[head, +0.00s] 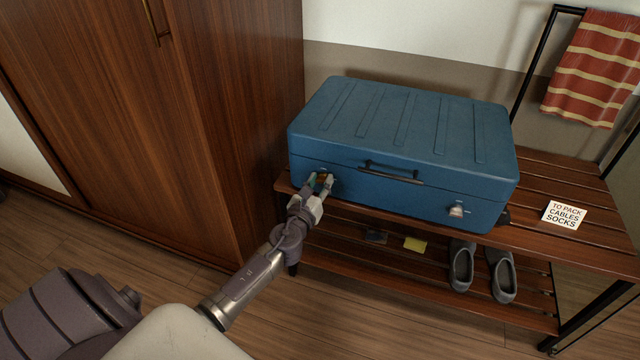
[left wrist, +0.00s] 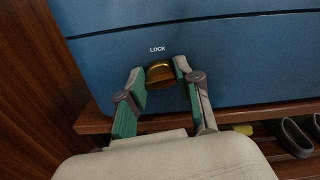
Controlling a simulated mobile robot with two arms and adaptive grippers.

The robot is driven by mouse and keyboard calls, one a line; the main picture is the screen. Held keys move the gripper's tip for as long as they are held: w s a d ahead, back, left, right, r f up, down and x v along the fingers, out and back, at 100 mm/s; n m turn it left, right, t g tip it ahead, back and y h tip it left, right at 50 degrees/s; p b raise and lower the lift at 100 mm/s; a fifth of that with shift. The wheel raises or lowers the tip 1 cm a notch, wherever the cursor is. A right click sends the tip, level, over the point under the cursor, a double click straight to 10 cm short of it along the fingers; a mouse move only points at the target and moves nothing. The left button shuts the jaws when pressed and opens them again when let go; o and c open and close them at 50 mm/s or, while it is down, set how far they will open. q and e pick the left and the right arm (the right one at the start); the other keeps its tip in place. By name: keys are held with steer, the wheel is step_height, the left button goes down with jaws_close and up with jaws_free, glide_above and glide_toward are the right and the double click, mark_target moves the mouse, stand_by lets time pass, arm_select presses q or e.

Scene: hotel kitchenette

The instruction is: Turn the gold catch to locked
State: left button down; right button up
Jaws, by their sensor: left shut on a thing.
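A closed blue suitcase (head: 400,140) lies flat on a wooden slatted rack. The gold catch (left wrist: 160,74) is a round knob on its front face at the left, below the word LOCK in the left wrist view. My left gripper (head: 322,181) is at this catch, with one finger on each side of it; the left wrist view shows its fingertips (left wrist: 160,78) closed on the knob. In the head view the fingers hide most of the catch. A silver catch (head: 456,210) sits on the front face at the right. My right gripper is not in view.
The rack (head: 540,238) holds a card (head: 564,215) reading TO PACK CABLES SOCKS. Grey shoes (head: 462,268) and a yellow note (head: 415,244) are on its lower shelf. A wooden wardrobe (head: 215,110) stands close on the left. A striped towel (head: 590,70) hangs at the back right.

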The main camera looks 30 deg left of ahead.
arm_select(q)
steer(key=n+b, duration=0.1)
steer(key=n, duration=0.4)
steer(key=shift+a+f+n, duration=0.1)
steer(key=shift+n, duration=1.1)
steer(key=shift+n+b, duration=0.3)
steer(key=shift+n, duration=2.3)
steer(key=shift+s+f+n, duration=0.1)
steer(key=shift+n, duration=0.9)
steer(key=shift+a+n, duration=0.1)
steer(key=shift+n, duration=0.7)
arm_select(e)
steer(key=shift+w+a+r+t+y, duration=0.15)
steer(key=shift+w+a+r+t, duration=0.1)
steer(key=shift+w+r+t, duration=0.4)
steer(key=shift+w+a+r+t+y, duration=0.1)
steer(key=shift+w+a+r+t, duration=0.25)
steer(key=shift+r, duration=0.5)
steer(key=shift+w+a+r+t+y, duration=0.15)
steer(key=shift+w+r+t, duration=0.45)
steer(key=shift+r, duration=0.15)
